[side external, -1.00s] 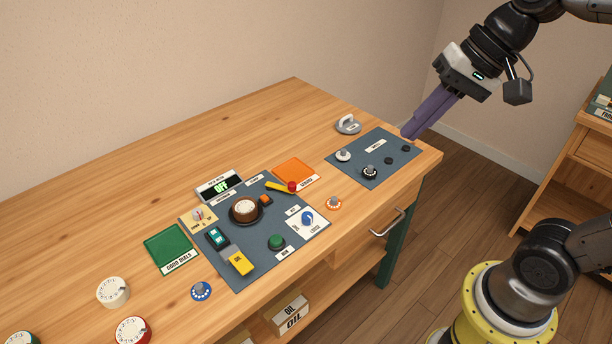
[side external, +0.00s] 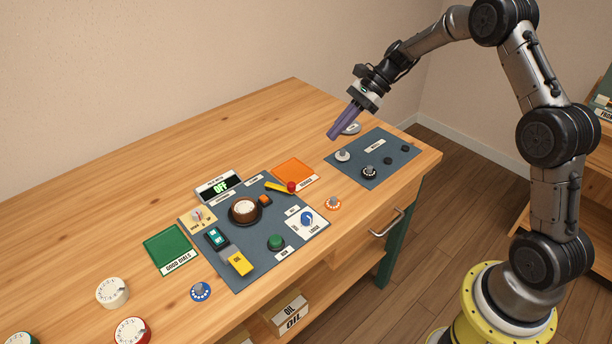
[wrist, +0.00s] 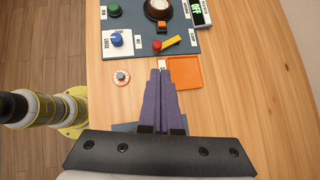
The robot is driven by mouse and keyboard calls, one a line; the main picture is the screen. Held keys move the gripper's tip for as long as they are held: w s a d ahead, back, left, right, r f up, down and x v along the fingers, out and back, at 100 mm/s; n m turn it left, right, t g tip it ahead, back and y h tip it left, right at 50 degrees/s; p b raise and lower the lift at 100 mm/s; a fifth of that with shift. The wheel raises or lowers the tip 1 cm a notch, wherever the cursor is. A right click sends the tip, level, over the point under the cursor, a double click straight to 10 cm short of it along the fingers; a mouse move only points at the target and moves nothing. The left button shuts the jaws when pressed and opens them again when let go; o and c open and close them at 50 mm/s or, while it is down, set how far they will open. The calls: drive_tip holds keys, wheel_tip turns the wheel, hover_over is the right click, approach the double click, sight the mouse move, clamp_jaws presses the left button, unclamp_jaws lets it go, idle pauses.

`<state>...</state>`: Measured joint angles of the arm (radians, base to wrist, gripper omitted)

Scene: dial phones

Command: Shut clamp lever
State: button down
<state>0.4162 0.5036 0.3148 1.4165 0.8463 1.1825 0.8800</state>
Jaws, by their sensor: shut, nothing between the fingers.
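The clamp lever, a yellow bar (side external: 275,187) with a red ball at its end, sits on the blue-grey panel (side external: 236,282) beside the round brown fixture (side external: 244,210) with a white dial in it. The lever (wrist: 172,42) also shows in the wrist view, just ahead of the fingertips and apart from them. My gripper (side external: 333,136) has purple fingers and is in the air above the bench, right of and behind the lever in the side view.
The orange tray (side external: 294,171) lies between the lever and a second panel (side external: 398,172) with several knobs. A display (side external: 219,187) reads OFF behind the main panel. An orange-rimmed knob (side external: 333,203) stands near the front edge. The back of the bench is clear.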

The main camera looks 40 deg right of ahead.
drive_tip(key=shift+m, duration=0.5)
drive_tip(key=f, duration=0.1)
drive_tip(key=d+f, duration=0.1)
drive_tip(key=f, duration=0.1)
drive_tip(key=s+d+f, duration=0.1)
drive_tip(key=shift+d+f, duration=0.2)
drive_tip(key=shift+f, duration=0.05)
drive_tip(key=shift+w+a, duration=0.1)
approach(280, 185)
drive_tip(key=s+f, duration=0.1)
drive_tip(key=s+d+f, duration=0.2)
drive_tip(key=shift+s+f, duration=0.4)
drive_tip(key=a, duration=0.1)
drive_tip(key=w+a, duration=0.1)
drive_tip(key=a, duration=0.1)
drive_tip(key=shift+a, duration=0.4)
